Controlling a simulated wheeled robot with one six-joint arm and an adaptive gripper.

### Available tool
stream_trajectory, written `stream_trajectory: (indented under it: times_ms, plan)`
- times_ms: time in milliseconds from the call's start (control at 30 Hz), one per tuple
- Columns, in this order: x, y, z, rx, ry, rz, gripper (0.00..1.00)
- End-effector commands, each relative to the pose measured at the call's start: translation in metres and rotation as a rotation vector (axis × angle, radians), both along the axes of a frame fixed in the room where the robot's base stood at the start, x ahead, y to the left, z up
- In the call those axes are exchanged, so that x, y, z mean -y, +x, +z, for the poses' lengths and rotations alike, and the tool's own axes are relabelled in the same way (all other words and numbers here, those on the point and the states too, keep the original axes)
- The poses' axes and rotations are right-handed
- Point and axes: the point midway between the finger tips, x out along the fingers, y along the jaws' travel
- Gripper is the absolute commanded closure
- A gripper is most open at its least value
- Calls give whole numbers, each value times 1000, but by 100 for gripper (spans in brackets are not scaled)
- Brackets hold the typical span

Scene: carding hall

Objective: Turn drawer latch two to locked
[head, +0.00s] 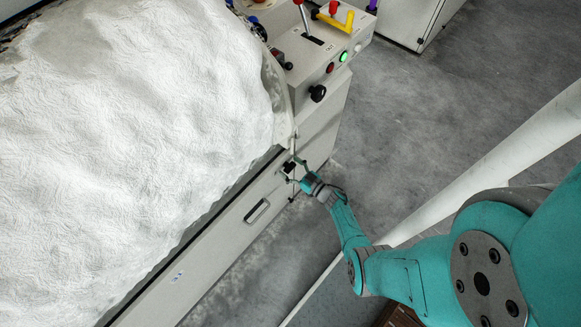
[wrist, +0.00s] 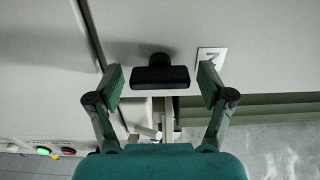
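Drawer latch two is a black knob (wrist: 160,76) with a wide bar on a short stem, on the pale drawer front (wrist: 225,25). Its bar lies across the wrist picture. A small plate (wrist: 210,58) with a dark figure, which looks like a 2, is beside it. My gripper (wrist: 161,84) is open, with one finger on each side of the knob and a gap on both sides. In the head view my gripper (head: 292,172) is at the right end of the long drawer front (head: 215,235) and partly hides the latch.
A drawer handle (head: 257,211) is left of my gripper. A control box (head: 310,50) with levers, a black knob (head: 317,93) and red and green buttons stands above. White fibre (head: 130,120) fills the left. Grey floor (head: 430,120) is open at right, crossed by a pale pole (head: 490,175).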

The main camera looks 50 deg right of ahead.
Motion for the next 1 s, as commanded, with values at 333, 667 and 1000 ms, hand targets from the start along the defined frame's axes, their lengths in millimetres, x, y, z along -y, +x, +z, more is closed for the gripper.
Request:
stream_trajectory:
  times_ms: [333, 667, 1000]
  plan:
    - [0, 0, 0, 0, -1, 0, 79]
    - [0, 0, 0, 3, -88, 0, 79]
    - [-2, 0, 0, 12, -364, 0, 79]
